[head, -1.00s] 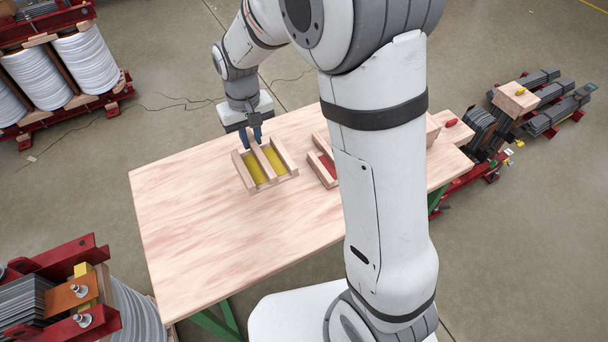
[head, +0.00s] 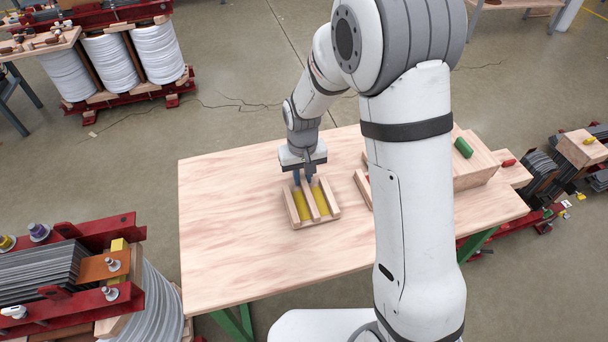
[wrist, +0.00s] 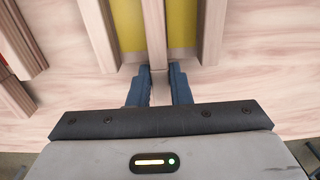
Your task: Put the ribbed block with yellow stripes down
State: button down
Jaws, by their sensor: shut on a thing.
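The ribbed block with yellow stripes (head: 293,208) is a pale wooden piece with raised ribs and yellow strips between them. In the head view it is at the left-middle part of the wooden table (head: 225,240). My gripper (head: 304,180) is at its far edge, pointing down, shut on its middle rib. In the wrist view the blue fingers (wrist: 160,88) sit either side of that rib, and the yellow strips (wrist: 182,25) show beyond. The block looks level and very low over or on the table; I cannot tell whether it touches. Its underside is hidden.
A similar block with red (head: 361,188) is to the right, partly hidden by my arm. A large wooden block (head: 480,168) with a green piece (head: 463,147) stands further right. The table's left and front areas are bare. Coil racks (head: 130,60) stand on the floor behind left.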

aim_at(303, 178)
jog(key=c, duration=1.3)
grip_release()
jog(key=shift+f, duration=0.1)
notch_tip(303, 178, up, 12)
jog(key=s+d+r+m, duration=0.1)
jog(key=s+d+r, duration=0.1)
jog(key=s+d, duration=0.3)
jog(key=s+d+r+m+t, duration=0.1)
jog(key=s+d+r, duration=0.2)
jog(key=s+d, duration=0.2)
jog(key=s+d+r+m+t+p, duration=0.1)
jog(key=s+d+r, duration=0.1)
jog(key=s+d, duration=0.3)
jog(key=shift+s+d+r, duration=0.15)
jog(key=shift+s, duration=1.75)
